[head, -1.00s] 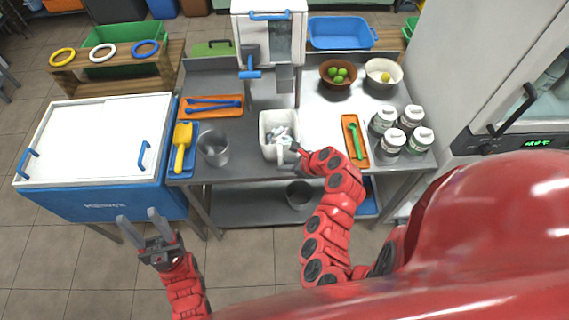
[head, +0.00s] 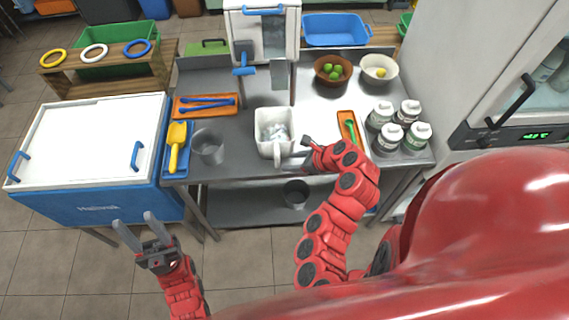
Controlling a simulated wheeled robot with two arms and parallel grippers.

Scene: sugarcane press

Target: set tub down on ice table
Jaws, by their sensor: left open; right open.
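The white tub (head: 267,147) stands upright on the steel table (head: 230,168), below the white press machine, with clear ice-like pieces inside and its handle toward me. My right gripper (head: 306,145) is open and empty, just to the right of the tub and apart from it. My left gripper (head: 133,232) is open and empty, low over the floor in front of the blue ice chest (head: 98,208).
A clear cup (head: 208,146) stands left of the tub. A yellow scoop (head: 176,148) lies on a blue tray. An orange tray (head: 346,125) with a green tool and several jars (head: 389,137) stand to the right. Bowls (head: 333,72) of fruit stand behind.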

